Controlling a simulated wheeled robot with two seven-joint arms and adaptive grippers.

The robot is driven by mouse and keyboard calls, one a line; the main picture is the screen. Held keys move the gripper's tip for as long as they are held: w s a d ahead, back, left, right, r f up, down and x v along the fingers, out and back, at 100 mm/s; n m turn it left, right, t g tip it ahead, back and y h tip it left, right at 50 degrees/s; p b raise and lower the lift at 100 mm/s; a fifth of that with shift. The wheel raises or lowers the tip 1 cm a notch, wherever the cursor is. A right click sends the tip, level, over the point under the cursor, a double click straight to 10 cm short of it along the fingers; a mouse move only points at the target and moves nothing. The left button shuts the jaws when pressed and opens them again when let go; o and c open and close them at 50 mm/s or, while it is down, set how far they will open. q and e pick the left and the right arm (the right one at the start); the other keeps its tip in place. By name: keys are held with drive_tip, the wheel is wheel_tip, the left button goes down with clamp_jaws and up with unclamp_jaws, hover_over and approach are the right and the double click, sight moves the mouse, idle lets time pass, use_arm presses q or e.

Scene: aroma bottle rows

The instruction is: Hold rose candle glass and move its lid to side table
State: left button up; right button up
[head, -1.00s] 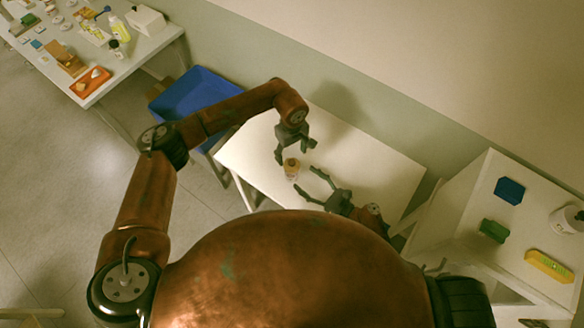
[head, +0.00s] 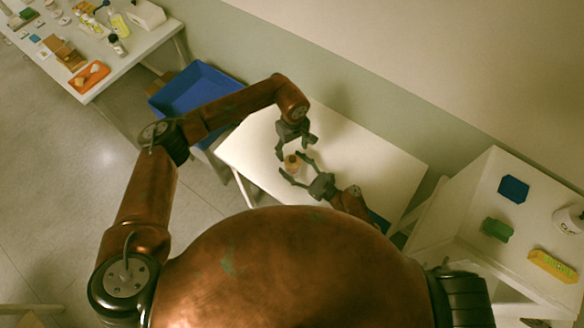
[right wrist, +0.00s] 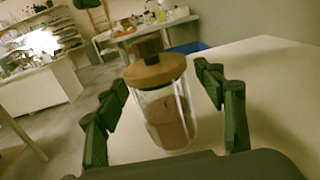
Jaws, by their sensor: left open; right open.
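The rose candle glass (head: 291,166) stands upright on the white side table. In the right wrist view it is a clear glass (right wrist: 172,118) with a pinkish-brown filling, and its wooden lid (right wrist: 155,70) with a knob sits on top. My right gripper (head: 293,164) is open, with a finger on either side of the glass. Whether the fingers touch it I cannot tell. My left gripper (head: 297,148) is open, pointing down just behind and above the candle; its fingers appear apart from the lid.
A blue bin (head: 195,90) stands left of the table. A cluttered table (head: 130,58) is at the upper left. A white stand (head: 475,205) with blue, green and yellow items is at the right.

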sight(293, 158)
drive_tip(key=shift+c, duration=0.4)
use_arm(q)
drive_tip(key=shift+o, duration=0.2)
use_arm(e)
clamp_jaws()
use_arm(q)
drive_tip(key=shift+o, duration=0.5)
drive_tip(key=shift+r, duration=0.15)
wheel_tip(293, 158, up, 4)
drive_tip(key=s+m+t, duration=0.2)
drive_tip(key=m, duration=0.3)
drive_tip(key=f, duration=0.3)
drive_tip(key=w+f, duration=0.1)
drive_tip(key=f, duration=0.3)
drive_tip(key=w+f, duration=0.1)
drive_tip(key=f, duration=0.3)
drive_tip(key=shift+w, duration=0.1)
